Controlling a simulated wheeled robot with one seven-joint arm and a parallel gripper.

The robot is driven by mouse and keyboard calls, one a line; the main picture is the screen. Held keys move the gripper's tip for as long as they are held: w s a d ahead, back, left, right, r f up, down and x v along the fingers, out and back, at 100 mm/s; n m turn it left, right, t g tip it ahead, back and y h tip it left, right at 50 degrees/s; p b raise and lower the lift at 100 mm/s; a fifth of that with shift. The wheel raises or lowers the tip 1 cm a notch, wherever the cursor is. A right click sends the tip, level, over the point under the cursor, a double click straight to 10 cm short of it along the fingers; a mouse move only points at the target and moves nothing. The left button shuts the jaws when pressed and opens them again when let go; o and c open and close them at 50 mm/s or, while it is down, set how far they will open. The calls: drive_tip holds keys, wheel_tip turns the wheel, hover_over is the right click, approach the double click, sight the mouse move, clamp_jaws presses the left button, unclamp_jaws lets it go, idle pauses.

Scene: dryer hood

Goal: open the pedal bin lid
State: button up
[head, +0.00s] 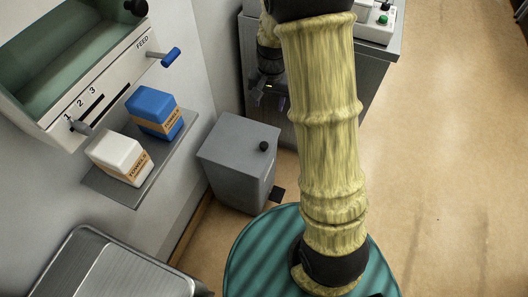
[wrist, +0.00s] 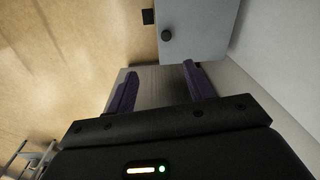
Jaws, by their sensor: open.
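The pedal bin (head: 238,165) is a grey box standing on the floor by the wall, its lid shut. A black knob (head: 264,146) sits on its top near the right side, and a black pedal (head: 278,194) sticks out at its foot. In the wrist view the bin (wrist: 205,30) is at the top, with the knob (wrist: 167,34) and pedal (wrist: 148,16) in sight. My gripper (wrist: 159,69) is open and empty, its purple fingers apart and short of the knob. In the head view my gripper (head: 262,97) is partly hidden by my arm, beyond the bin.
A grey cabinet (head: 375,75) stands behind my arm. A wall shelf (head: 125,188) carries a blue box (head: 154,110) and a white box (head: 119,155), below a feed unit (head: 115,65). A metal basin (head: 115,270) is at lower left. The floor at right is clear.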

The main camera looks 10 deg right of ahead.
drive_tip(key=m+b, duration=0.2)
drive_tip(key=b, duration=0.4)
hover_over(264, 144)
wheel_tip(264, 144, down, 11)
drive_tip(key=shift+f+g, duration=0.2)
drive_tip(key=shift+g, duration=0.1)
wheel_tip(264, 144, down, 18)
drive_tip(key=shift+r+b, duration=0.25)
drive_tip(key=shift+b, duration=0.7)
drive_tip(key=shift+r, duration=0.1)
clamp_jaws()
